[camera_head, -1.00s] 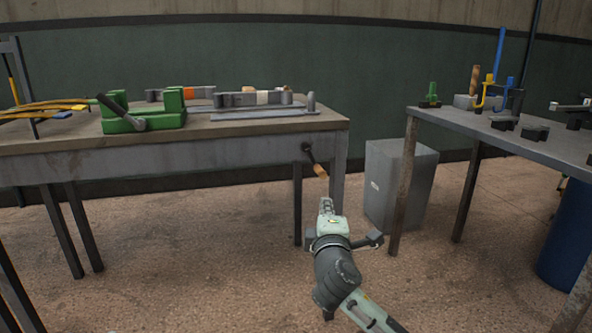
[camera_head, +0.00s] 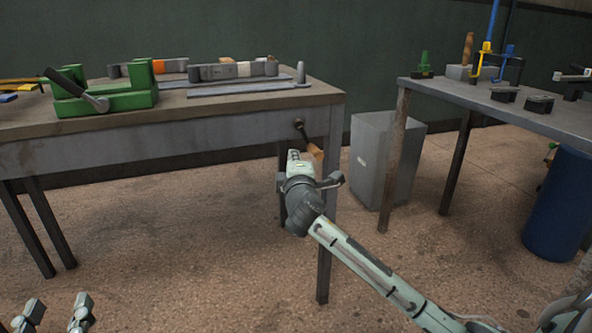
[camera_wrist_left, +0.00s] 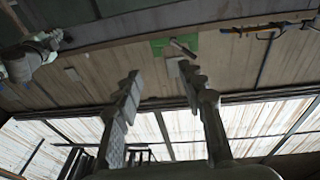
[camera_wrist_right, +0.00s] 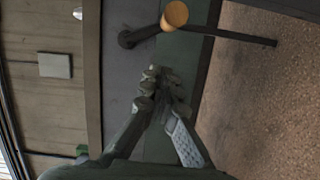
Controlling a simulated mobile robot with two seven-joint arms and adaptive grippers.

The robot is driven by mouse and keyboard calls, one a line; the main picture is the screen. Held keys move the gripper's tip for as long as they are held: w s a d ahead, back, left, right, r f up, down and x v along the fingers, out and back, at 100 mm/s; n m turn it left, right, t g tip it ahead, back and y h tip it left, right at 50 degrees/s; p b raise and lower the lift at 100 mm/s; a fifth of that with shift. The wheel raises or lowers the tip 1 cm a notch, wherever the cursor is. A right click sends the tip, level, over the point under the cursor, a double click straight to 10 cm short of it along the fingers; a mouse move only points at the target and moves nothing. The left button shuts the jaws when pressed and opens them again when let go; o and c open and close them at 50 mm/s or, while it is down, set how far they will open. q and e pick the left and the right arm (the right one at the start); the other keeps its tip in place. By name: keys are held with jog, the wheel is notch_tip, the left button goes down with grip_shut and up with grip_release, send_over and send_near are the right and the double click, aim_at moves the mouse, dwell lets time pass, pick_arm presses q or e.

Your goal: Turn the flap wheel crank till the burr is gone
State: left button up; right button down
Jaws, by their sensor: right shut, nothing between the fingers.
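The crank (camera_head: 301,128) sits at the right end of the left table's front. Its dark arm slants down to a wooden handle (camera_head: 314,151). In the right wrist view the handle (camera_wrist_right: 174,14) is at the top, beyond my fingertips. My right gripper (camera_head: 293,156) is just left of the handle in the head view. It is shut and empty, and its fingers meet in the right wrist view (camera_wrist_right: 163,78). My left gripper (camera_head: 54,308) is low at the left, away from the crank. Its fingers stand apart and empty (camera_wrist_left: 160,85). I cannot make out the burr or a flap wheel.
The left table (camera_head: 215,120) carries a green fixture (camera_head: 105,100) with a lever, and grey bars with coloured bands. A grey cabinet (camera_head: 385,160) stands behind, right of the crank. The right table (camera_head: 545,125) holds small tools. A blue barrel (camera_head: 560,205) stands below it.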

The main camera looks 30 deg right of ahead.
aim_at(318, 155)
pick_arm(q)
jog(key=shift+s+d+r+t, duration=0.1)
jog(key=shift+s+r+t, duration=0.1)
jog(key=shift+r, duration=0.25)
jog(key=shift+s+d+r+t, duration=0.1)
jog(key=shift+r+t, duration=0.1)
jog(key=shift+r, duration=0.2)
pick_arm(e)
jog(key=shift+s+d+f, duration=0.1)
jog(key=shift+s+d, duration=0.05)
jog(key=shift+d, duration=0.9)
jog(key=shift+s+d+f, duration=0.1)
jog(key=shift+d, duration=0.9)
pick_arm(q)
jog(key=shift+w+f, duration=0.2)
jog(key=shift+f, duration=0.1)
pick_arm(e)
jog(key=shift+d, duration=0.1)
